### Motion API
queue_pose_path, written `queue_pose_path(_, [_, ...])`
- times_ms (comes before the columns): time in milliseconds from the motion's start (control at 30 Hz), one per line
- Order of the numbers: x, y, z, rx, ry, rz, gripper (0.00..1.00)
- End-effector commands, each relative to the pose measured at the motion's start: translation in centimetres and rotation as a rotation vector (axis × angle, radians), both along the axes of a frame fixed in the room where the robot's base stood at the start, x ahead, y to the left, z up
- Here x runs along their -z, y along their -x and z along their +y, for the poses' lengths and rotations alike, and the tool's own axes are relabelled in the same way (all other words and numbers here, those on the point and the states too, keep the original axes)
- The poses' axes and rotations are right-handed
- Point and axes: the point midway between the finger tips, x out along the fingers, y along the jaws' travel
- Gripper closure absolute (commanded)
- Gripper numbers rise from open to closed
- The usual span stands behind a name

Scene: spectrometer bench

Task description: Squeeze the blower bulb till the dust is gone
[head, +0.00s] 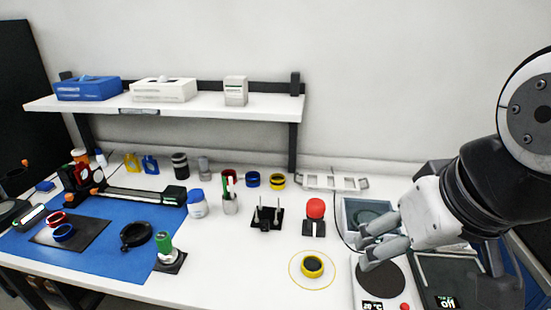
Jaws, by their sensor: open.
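A rounded red bulb (315,208), which looks like the blower bulb, stands upright on a small black base near the middle of the bench. In front of it, a yellow-rimmed dark lens or cap (312,266) lies inside a thin yellow circle drawn on the white top. I cannot make out any dust at this size. My gripper (363,253) is open and empty, its fingers pointing left. In the picture it is to the right of the bulb and a little lower, apart from it, over the back of a scale.
The white scale (392,306) with a dark round pan is under my gripper. A two-post black stand (266,218) is left of the bulb, and a white slotted rack (331,182) behind it. A green-topped piece (164,243) stands by the blue mat (98,262). A shelf (200,106) hangs above.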

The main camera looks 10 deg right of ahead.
Motion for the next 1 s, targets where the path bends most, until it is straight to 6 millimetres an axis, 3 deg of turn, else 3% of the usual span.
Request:
queue_pose_path(33, [0.00,0.00,0.00,0.000,0.000,0.000,0.49])
queue_pose_path(267, [0.00,0.00,0.00,0.000,0.000,0.000,1.00])
queue_pose_path(1000, [0.00,0.00,0.00,0.000,0.000,0.000,1.00])
